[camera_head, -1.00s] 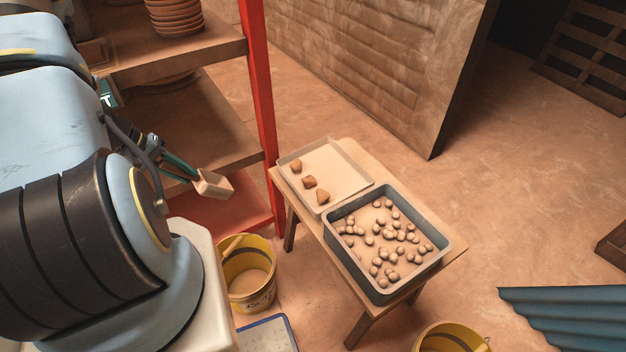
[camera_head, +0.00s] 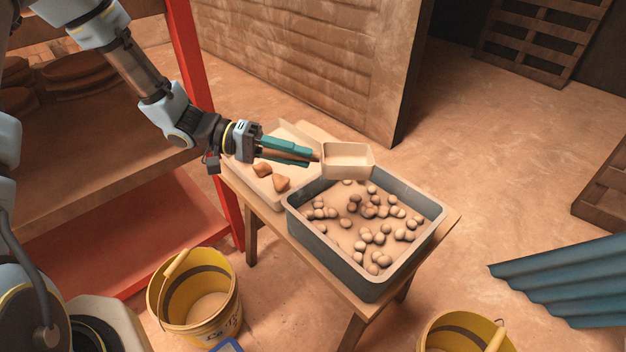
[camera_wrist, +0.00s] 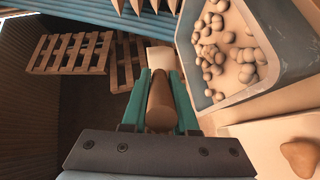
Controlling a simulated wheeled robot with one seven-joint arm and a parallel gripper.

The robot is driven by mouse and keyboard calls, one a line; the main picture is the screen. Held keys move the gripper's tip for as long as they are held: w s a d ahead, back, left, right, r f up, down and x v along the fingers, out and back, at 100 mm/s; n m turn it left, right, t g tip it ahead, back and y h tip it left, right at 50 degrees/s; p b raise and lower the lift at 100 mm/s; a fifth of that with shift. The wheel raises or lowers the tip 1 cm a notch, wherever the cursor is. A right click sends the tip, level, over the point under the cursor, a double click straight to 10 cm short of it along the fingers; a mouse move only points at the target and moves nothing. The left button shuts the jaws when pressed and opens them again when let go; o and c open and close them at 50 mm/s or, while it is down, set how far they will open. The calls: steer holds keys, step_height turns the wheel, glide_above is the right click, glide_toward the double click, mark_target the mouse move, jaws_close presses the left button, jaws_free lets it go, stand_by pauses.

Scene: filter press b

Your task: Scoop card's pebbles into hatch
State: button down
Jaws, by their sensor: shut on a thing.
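My gripper (camera_head: 314,157) is shut on the handle of a pale, box-shaped scoop (camera_head: 346,160). The wrist view shows the brown handle (camera_wrist: 160,105) between my teal fingers, with part of the scoop (camera_wrist: 160,58) beyond. The scoop is over the back edge of a grey tray (camera_head: 325,249), and no pebbles show in it. Several round tan pebbles (camera_head: 368,211) lie scattered in this tray. They also show at the upper right of the wrist view (camera_wrist: 214,38). I see nothing clearly identifiable as a card or a hatch.
A shallow cream tray (camera_head: 292,135) with brown lumps (camera_head: 281,183) is beside the grey tray on a small wooden table (camera_head: 340,299). Yellow buckets (camera_head: 197,300) stand on the floor. A red-posted shelf (camera_head: 190,70) is at left; blue corrugated sheeting (camera_head: 570,285) is at right.

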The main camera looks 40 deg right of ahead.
mark_target(323, 160)
steer(key=shift+m+g+y, duration=0.5)
steer(key=s, duration=0.1)
steer(key=s+d, duration=0.2)
steer(key=s, duration=0.1)
steer(key=shift+r, duration=0.25)
steer(key=shift+s+d+t+y+p, duration=0.15)
steer(key=shift+t+y+p, duration=0.25)
steer(key=shift+p, duration=0.75)
steer(key=f+t+y+p, duration=0.1)
steer(key=p, duration=0.1)
steer(key=s+d+t+y+p, duration=0.1)
steer(key=t+p, duration=0.1)
steer(key=p, duration=0.1)
steer(key=shift+f+n+p, duration=0.3)
steer(key=shift+f+p, duration=0.05)
step_height(323, 160, down, 6)
steer(key=b, duration=0.5)
steer(key=shift+b, duration=0.4)
steer(key=shift+r, duration=0.1)
steer(key=shift+r+p, duration=2.6)
steer(key=shift+r, duration=2.35)
steer(key=shift+f, duration=0.1)
